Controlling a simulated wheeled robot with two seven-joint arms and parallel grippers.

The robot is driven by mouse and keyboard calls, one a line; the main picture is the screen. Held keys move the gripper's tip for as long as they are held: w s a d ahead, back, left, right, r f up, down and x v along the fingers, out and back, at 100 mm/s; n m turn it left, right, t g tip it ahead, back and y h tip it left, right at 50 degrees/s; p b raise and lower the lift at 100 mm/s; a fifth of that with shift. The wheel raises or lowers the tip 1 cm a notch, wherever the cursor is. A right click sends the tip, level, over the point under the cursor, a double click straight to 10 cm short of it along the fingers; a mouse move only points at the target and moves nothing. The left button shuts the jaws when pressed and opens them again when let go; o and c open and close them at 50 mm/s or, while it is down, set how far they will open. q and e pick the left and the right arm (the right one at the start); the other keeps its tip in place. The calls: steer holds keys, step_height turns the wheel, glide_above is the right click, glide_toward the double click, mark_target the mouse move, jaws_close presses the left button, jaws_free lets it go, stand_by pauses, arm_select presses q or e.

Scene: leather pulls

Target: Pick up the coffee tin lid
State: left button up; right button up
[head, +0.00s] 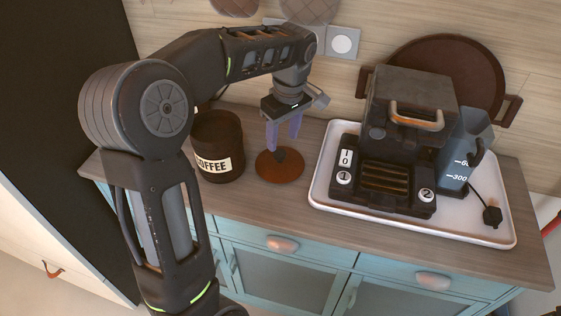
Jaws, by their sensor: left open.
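The coffee tin lid (279,171) is a round brown disc with a dark knob (281,154) in its middle. It lies flat on the wooden counter, to the right of the coffee tin. The dark coffee tin (219,144) stands upright with a white COFFEE label; its top is uncovered. My left gripper (282,147) points down over the lid, open, with its fingers on either side of the knob. I cannot tell whether the fingers touch it. My right gripper is not in view.
A white tray (334,196) on the right holds a dark toaster-like appliance (385,188), a box with a copper handle (410,95) and a measuring jug (462,150). A round brown tray (437,58) leans on the wall. The strip of counter in front of the lid is clear.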

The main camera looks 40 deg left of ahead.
mark_target(280, 152)
arm_select(q)
steer(key=shift+a+f, duration=0.1)
steer(key=shift+f, duration=0.45)
steer(key=f, duration=0.3)
steer(key=f+p, duration=0.1)
steer(key=f, duration=0.1)
steer(key=shift+a+f, duration=0.1)
steer(key=shift+a, duration=0.2)
steer(key=shift+c, duration=0.4)
jaws_close()
